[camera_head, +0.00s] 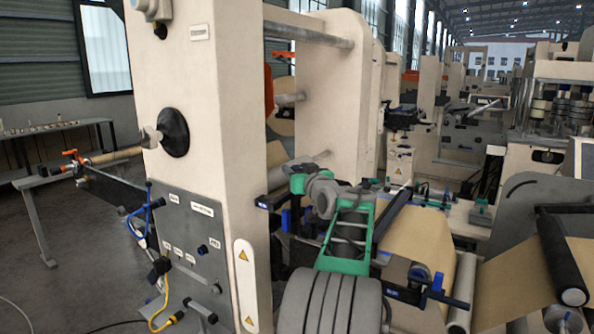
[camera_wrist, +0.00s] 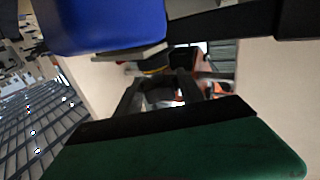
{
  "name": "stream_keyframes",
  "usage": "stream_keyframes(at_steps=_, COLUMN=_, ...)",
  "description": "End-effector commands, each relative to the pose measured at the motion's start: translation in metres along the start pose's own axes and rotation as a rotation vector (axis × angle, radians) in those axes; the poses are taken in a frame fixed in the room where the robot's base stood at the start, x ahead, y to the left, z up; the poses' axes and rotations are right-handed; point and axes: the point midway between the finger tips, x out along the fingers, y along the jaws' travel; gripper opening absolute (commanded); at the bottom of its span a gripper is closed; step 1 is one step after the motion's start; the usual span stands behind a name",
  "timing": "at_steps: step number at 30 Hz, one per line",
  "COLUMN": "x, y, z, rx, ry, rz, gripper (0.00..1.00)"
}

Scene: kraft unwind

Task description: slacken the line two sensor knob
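Another dark bar with a blue end (camera_head: 264,206) sticks out beside the cream column, left of my grey and green arm. I cannot tell which part is the line two sensor knob. My arm reaches up and back between them; its fingertips cannot be made out in the head view. In the wrist view a large blue block fills the top and a green surface fills the bottom. Dark narrow parts lie between them; I cannot tell whether anything is gripped.
A tall cream column (camera_head: 205,130) with a grey control panel (camera_head: 190,245) stands close on the left. The brown web (camera_head: 420,235) and a dark roller (camera_head: 562,255) lie to the right. A bench (camera_head: 60,128) stands far left, with open floor in front of it.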

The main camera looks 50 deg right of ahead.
Motion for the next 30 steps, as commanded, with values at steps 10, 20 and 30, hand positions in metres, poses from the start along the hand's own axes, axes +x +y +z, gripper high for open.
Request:
stream_keyframes(at_steps=10, x=-0.0002, y=0.0002, z=0.0000, rx=0.000, ry=0.000, rz=0.000, gripper=0.16)
stream_keyframes(at_steps=20, x=0.0010, y=0.0022, z=0.0006, rx=0.003, ry=-0.001, rz=-0.034, gripper=0.04)
stream_keyframes(at_steps=30, x=0.0020, y=0.0012, z=-0.0063, rx=0.002, ry=-0.002, rz=-0.311, gripper=0.04)
